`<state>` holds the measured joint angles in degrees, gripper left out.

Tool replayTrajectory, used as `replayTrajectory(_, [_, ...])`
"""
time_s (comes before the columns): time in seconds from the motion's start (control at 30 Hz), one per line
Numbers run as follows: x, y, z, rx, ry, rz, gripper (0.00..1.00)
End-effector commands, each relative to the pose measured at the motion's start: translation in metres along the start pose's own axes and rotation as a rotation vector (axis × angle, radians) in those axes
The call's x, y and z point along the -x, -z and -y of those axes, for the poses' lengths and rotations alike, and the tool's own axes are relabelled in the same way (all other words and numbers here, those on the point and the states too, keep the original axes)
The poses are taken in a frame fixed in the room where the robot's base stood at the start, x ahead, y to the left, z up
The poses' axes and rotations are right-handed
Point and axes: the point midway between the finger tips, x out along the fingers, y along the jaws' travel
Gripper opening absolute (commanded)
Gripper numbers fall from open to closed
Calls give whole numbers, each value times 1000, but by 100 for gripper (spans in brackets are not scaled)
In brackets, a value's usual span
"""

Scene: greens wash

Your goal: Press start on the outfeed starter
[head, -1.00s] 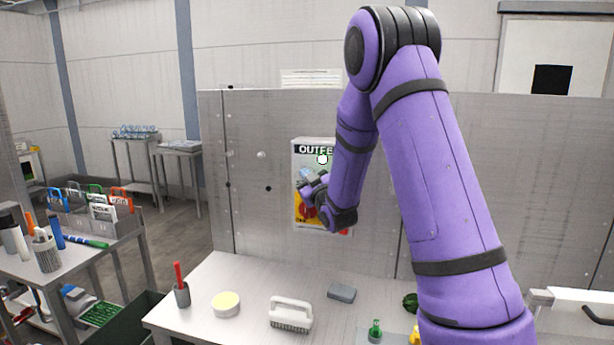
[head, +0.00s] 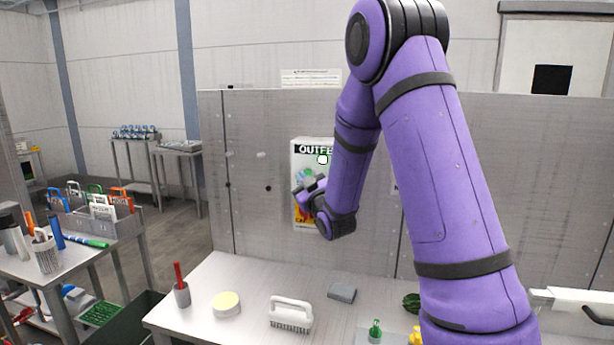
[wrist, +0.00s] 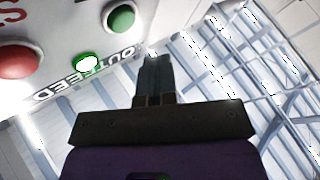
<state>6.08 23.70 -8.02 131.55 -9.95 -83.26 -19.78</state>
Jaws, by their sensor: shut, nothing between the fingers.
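The outfeed starter (head: 299,150) is a pale box on the grey upright panel, lettered OUTFEED and partly hidden by my arm in the head view. A small lamp (head: 322,159) near its top shows white with a green rim; it looks bright green in the wrist view (wrist: 87,62). The wrist view also shows a round green button (wrist: 121,18) and a larger red button (wrist: 18,62). My gripper (wrist: 155,62) is shut and empty, its fingertips beside the starter and apart from the green button in the picture. In the head view my gripper (head: 305,185) is in front of the box.
The steel worktop below holds a white brush (head: 291,314), a round yellow-topped tub (head: 226,304), a grey block (head: 342,292) and a cup with a red-handled tool (head: 181,293). A side table (head: 90,255) stands left. The panel left of the starter is mostly clear.

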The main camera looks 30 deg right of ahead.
Motion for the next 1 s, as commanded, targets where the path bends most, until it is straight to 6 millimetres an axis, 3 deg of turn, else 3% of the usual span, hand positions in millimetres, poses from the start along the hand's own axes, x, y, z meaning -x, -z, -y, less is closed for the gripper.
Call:
replayTrajectory(0.33, [18,13,14,0,1,0,0])
replayTrajectory(1.0, [20,14,14,1,1,1,0])
